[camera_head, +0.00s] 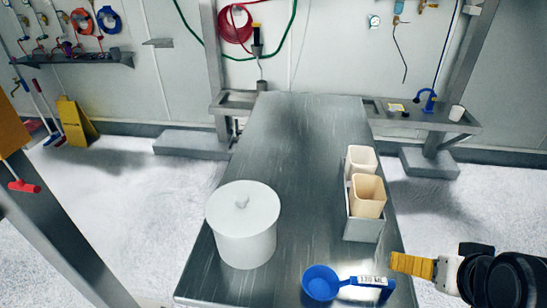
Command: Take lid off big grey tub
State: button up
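A large round pale grey-white tub (245,246) stands upright on the near left part of the steel table. Its flat round lid (262,207) is seated on top, with a small knob (242,202) in the middle. My gripper (408,264) is at the lower right, beyond the table's right edge, well apart from the tub. Its yellow ribbed finger end points left, toward the table. From this side I cannot tell whether the fingers are apart, and nothing held shows.
The steel table (296,140) is clear behind the tub. A grey tray (361,228) with two beige containers (369,196) stands at the right. A blue measuring scoop (320,283) lies at the front edge, close to my gripper. A post (55,225) stands at left.

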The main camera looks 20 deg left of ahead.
aim_at(240, 209)
jog(key=j+u, duration=0.4)
jog(key=i+j+u, duration=0.1)
jog(key=j+u, duration=0.3)
jog(key=j, duration=0.15)
